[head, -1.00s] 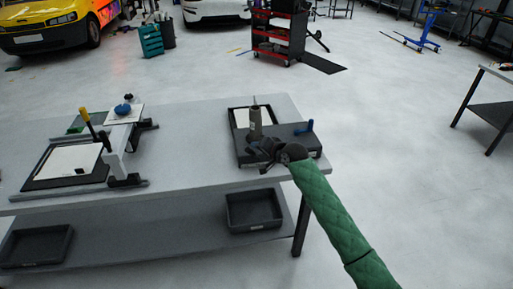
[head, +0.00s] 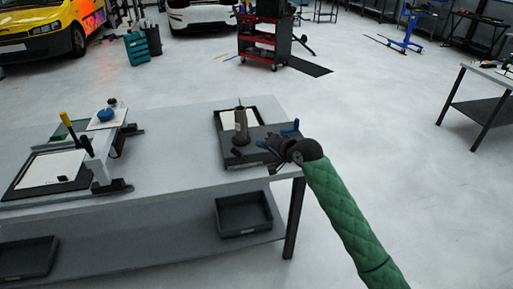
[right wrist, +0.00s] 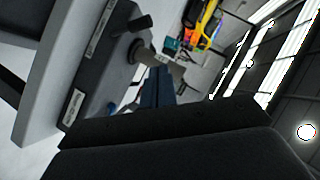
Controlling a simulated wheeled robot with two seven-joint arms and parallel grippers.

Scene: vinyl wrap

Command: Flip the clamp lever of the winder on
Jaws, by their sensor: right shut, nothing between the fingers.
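The winder (head: 250,158) is a dark, low box near the right end of the grey table, with a grey cone (head: 241,128) upright on it. A blue-handled lever (head: 291,126) stands at its right side, and a short black peg (head: 237,153) is at its front. I cannot tell for sure which of these is the clamp lever. My right gripper (head: 266,144) is shut and empty, over the winder's front right part. In the right wrist view the fingers (right wrist: 157,74) point toward the cone's base (right wrist: 137,52), and the black peg shows upper left (right wrist: 143,22). My left gripper is out of view.
A press-like device (head: 103,172) with a yellow-tipped lever stands on the table's left part. The tabletop between it and the winder is clear. Dark bins (head: 244,226) lie on the lower shelf. A red tool cart (head: 258,38) stands behind, well away.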

